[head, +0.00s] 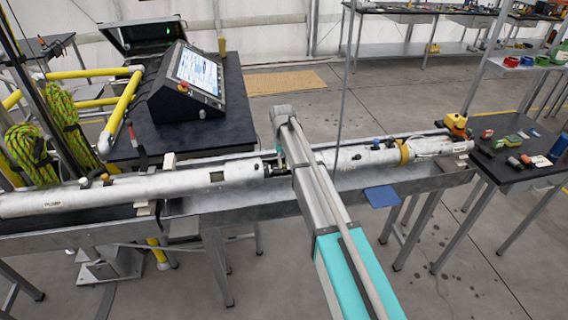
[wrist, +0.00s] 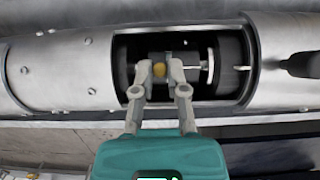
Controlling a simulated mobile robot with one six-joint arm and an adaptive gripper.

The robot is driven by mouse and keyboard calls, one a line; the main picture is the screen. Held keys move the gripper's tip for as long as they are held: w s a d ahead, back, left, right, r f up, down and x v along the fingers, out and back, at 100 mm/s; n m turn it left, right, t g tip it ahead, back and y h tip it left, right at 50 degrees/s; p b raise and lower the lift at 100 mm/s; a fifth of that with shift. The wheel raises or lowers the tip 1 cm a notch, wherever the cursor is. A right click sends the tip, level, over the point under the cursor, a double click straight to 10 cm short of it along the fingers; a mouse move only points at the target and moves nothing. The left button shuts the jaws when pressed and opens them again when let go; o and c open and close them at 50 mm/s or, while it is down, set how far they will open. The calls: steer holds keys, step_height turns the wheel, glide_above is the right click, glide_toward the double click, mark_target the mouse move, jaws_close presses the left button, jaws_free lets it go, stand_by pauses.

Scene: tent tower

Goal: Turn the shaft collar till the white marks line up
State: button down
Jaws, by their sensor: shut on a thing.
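In the wrist view a dark shaft collar (wrist: 198,48) sits inside a cut-out window of a silver tube. My gripper (wrist: 159,74) reaches into the window from below, its two fingers closed on a grey part of the collar with a yellow spot between them. A short white mark (wrist: 197,68) shows right of the fingers, by a thin pale upright ring or bar. Another white mark (wrist: 242,68) lies farther right on the dark part, at nearly the same height. In the head view my arm hides the gripper and most of the collar.
The long silver tube (head: 115,191) lies along a metal bench (head: 240,197). A black console with a screen (head: 197,72) stands behind it at left. A right-hand table (head: 517,178) holds small items. A blue plate (head: 381,196) juts from the bench front.

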steer(key=c, duration=0.7)
jaws_free()
steer(key=shift+s, duration=0.1)
